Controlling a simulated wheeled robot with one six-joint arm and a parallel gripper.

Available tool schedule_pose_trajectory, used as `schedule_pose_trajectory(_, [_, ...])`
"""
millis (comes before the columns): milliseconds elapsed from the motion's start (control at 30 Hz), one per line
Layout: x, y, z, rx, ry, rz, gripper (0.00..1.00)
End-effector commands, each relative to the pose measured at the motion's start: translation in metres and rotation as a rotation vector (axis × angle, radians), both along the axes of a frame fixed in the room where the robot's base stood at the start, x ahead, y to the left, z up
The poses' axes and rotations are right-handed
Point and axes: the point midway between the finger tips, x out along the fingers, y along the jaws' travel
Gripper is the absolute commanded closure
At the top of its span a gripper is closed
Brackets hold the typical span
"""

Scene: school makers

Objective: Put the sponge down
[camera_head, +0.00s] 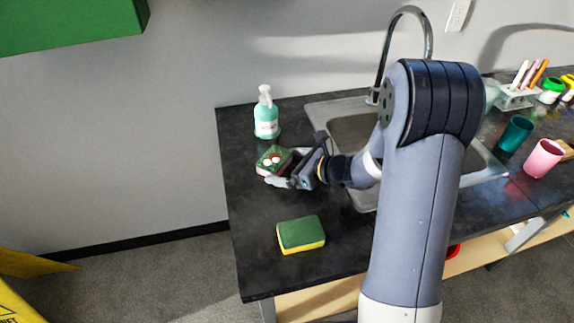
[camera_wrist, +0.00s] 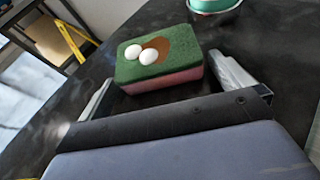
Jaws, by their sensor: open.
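A green-topped sponge with a pink lower side (camera_head: 268,161) is at the left end of the dark counter, in front of the soap bottle. It also shows in the wrist view (camera_wrist: 185,69), with two white round spots and a brown patch on its top. My gripper (camera_head: 282,168) is open around this sponge. In the wrist view, one finger of my gripper (camera_wrist: 166,88) is on each side of it, with gaps between the fingers and the sponge. The sponge seems to lie flat on the counter; its near lower edge is partly hidden. A second sponge, green and yellow (camera_head: 301,234), lies nearer the front.
A teal soap bottle (camera_head: 266,117) stands just behind the sponge. The sink (camera_head: 342,110) is to the right, partly hidden by my arm. A teal cup (camera_head: 515,133) and a pink cup (camera_head: 543,158) stand farther right. The counter (camera_head: 250,219) is clear left of the second sponge.

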Motion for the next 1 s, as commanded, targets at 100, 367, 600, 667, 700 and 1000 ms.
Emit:
schedule_pose_trajectory(100, [0.000, 0.000, 0.001, 0.000, 0.000, 0.000, 0.00])
schedule_pose_trajectory(367, [-0.012, -0.020, 0.014, 0.000, -0.002, -0.005, 0.00])
schedule_pose_trajectory(600, [-0.038, -0.061, 0.035, 0.000, -0.002, -0.006, 0.00])
schedule_pose_trajectory(667, [-0.044, -0.069, 0.039, 0.000, -0.002, -0.006, 0.00])
schedule_pose_trajectory(700, [-0.048, -0.074, 0.041, 0.000, -0.001, -0.004, 0.00])
schedule_pose_trajectory(1000, [-0.061, -0.092, 0.050, 0.000, 0.000, 0.000, 0.00])
